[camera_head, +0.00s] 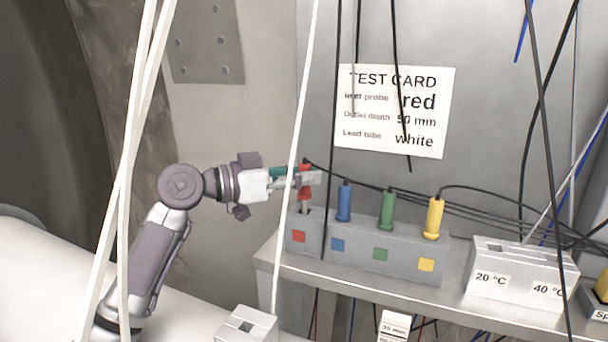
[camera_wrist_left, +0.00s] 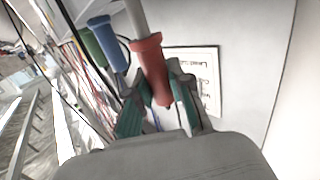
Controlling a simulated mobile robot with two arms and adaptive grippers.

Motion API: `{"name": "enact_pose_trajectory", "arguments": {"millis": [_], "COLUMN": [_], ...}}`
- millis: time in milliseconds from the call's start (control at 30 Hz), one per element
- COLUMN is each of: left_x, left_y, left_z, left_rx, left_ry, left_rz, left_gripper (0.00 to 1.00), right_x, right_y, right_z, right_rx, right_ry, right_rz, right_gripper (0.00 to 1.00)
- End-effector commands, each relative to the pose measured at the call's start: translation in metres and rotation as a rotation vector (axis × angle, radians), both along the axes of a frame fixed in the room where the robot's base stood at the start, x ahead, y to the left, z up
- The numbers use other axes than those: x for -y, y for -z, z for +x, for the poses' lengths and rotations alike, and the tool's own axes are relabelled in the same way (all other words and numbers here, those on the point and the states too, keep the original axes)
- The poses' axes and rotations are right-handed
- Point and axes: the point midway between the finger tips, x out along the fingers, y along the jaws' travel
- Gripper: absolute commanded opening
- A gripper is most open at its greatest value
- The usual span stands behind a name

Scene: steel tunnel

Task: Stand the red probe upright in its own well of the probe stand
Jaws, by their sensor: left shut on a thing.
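The red probe (camera_head: 305,193) is held roughly upright over the red-marked end of the grey probe stand (camera_head: 330,264). My left gripper (camera_head: 312,178) is shut on its red handle. In the left wrist view the red probe (camera_wrist_left: 151,58) is between the two fingers of the gripper (camera_wrist_left: 158,82), with its pale metal shaft leading away toward the top edge. In the head view a short piece of shaft shows below the handle. I cannot tell whether its tip is inside the well or just above it. My right gripper is not in view.
The blue probe (camera_head: 344,202), green probe (camera_head: 387,210) and yellow probe (camera_head: 435,217) stand in the stand. A white block (camera_head: 518,273) marked 20 °C and 40 °C sits to the right. Black leads and white cables hang across the view. A test card (camera_head: 393,110) is on the wall.

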Motion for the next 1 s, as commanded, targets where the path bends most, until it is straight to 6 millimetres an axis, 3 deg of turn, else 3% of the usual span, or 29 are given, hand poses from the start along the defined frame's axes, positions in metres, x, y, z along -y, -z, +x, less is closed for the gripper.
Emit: {"name": "enact_pose_trajectory", "arguments": {"millis": [600,633,800,1000], "left_x": [0.001,0.002,0.002,0.002], "left_y": [0.022,0.021,0.021,0.021], "left_z": [0.000,-0.001,-0.001,0.000], "left_rx": [-0.008,-0.008,-0.008,-0.007], "left_ry": [0.004,0.005,0.005,0.004], "left_rz": [0.000,0.000,0.000,-0.001], "left_gripper": [0.00,0.22,0.49,0.49], "right_x": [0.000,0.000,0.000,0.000], "right_y": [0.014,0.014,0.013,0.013], "right_z": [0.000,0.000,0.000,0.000], "right_rx": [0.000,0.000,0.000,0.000], "right_ry": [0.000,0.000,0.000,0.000], "right_rz": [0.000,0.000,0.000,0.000], "right_gripper": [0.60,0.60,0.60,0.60]}}
